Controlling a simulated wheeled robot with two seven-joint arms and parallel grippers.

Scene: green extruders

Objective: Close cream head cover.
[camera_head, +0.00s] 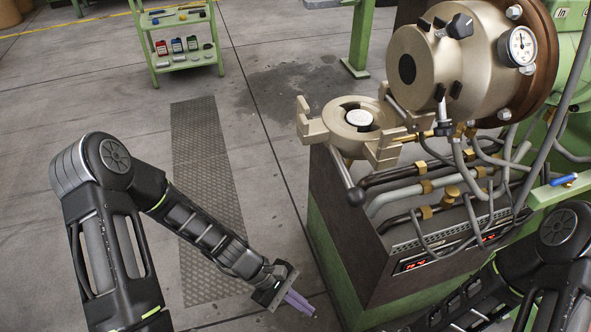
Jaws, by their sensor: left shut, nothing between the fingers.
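The cream head cover (347,127) is a ring-shaped metal piece with a white round centre. It stands swung out to the left of the cream extruder head (432,58), so the cover is open.
The machine's dark cabinet (350,250) with pipes and hoses stands right of my left gripper. A pressure gauge (517,46) is on the head. A green shelf cart (181,47) stands far left. The floor between is clear, with a metal grating strip (205,180).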

